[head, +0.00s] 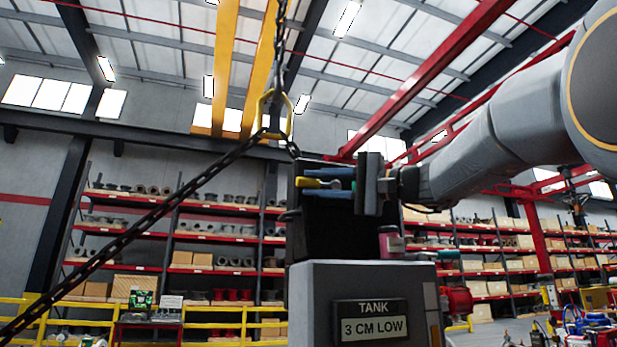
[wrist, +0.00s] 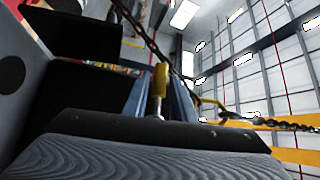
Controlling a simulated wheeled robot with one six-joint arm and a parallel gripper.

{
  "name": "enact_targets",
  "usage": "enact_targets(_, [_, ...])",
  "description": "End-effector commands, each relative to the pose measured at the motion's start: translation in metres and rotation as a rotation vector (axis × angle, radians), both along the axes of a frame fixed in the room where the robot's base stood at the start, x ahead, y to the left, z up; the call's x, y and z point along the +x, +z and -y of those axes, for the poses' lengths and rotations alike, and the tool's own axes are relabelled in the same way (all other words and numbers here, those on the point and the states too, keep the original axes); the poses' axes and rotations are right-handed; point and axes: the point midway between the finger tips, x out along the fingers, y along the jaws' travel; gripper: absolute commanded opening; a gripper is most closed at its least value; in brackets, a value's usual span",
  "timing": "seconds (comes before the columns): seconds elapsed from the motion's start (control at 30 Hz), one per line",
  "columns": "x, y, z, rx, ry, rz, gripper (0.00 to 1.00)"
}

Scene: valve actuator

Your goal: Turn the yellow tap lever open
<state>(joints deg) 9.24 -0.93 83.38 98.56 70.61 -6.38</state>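The yellow tap lever (head: 312,183) sits on the black housing above the grey tank cabinet (head: 318,300). In the wrist view the yellow lever (wrist: 160,78) stands at the centre on a silver stem. My gripper (head: 328,183) reaches in from the right, its two blue fingers one above and one below the lever. In the wrist view my gripper (wrist: 160,98) has a finger on each side of the lever, with a narrow space between them. The fingers look apart, and I see no clear grip. Whether either finger touches the lever is hard to tell.
A sign (head: 371,322) on the cabinet reads "TANK 3 CM LOW". A dark chain (head: 150,240) slants down left from a yellow hook ring (head: 274,115) above the housing. Shelves (head: 200,240) and yellow railings stand farther back.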

Motion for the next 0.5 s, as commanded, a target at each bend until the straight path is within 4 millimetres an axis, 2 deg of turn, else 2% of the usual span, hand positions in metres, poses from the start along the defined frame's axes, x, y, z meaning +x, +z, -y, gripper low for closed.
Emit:
enact_targets(0.2, [0.01,0.005,-0.018,-0.001,-0.001,-0.001,0.24])
enact_targets(0.5, [0.013,0.004,-0.02,0.0,-0.005,0.0,0.24])
